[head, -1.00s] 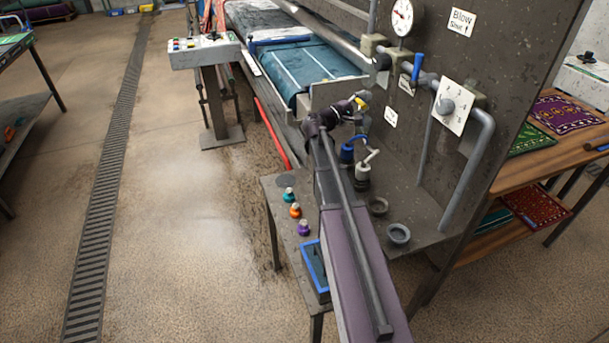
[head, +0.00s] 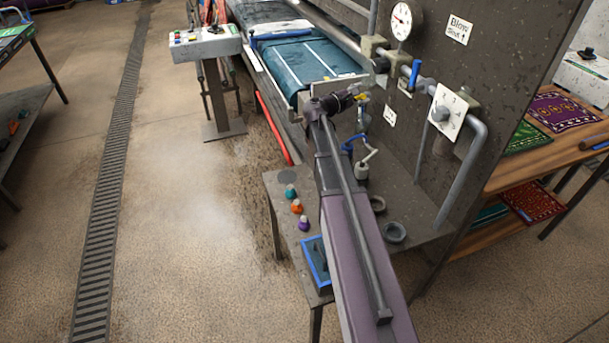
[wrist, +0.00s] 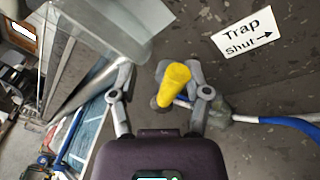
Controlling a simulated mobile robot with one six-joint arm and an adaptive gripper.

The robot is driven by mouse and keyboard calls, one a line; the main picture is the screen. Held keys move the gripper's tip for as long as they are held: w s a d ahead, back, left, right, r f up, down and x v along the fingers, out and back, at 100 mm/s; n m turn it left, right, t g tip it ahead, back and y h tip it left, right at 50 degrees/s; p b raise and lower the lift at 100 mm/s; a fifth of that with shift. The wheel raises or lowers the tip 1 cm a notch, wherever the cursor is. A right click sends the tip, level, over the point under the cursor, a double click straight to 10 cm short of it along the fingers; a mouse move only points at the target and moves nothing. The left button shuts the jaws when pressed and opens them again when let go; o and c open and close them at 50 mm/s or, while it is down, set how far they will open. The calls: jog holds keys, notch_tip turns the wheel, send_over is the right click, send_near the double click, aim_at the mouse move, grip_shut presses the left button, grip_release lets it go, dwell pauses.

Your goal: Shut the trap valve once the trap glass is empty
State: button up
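The yellow trap valve handle (wrist: 173,82) stands between the two fingers of my gripper (wrist: 160,92), nearer the right finger. The fingers are spread, with a clear gap on the handle's left. The "Trap shut" sign (wrist: 247,32) is on the panel at upper right, its arrow pointing right. A clear, glass-like body (wrist: 118,28) shows at the upper left of the wrist view; I cannot tell whether it is the trap glass or holds liquid.
A blue hose (wrist: 290,123) runs right from a fitting below the handle. A gauge (head: 401,21), a blue-handled valve (head: 416,73) and a dial plate (head: 446,112) are on the panel. Coloured bottles (head: 296,207) and a blue-rimmed tray (head: 316,262) stand on the bench.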

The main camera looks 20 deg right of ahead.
jog(key=v, duration=1.4)
jog(key=s+a+f+m+g+y+p, duration=0.2)
jog(key=s+a+f+m+y, duration=0.7)
jog(key=s+a+f+y, duration=0.3)
jog(key=shift+s+a+f+g, duration=0.4)
jog(key=shift+s+a+f, duration=0.2)
jog(key=shift+f, duration=0.3)
jog(key=s+a+f+m+g+y, duration=0.1)
jog(key=s+a+y, duration=0.4)
jog(key=a, duration=0.5)
jog(key=shift+s+f+m+y, duration=0.3)
jog(key=shift+s+f+m, duration=0.35)
jog(key=shift+m, duration=0.35)
jog(key=shift+s, duration=0.15)
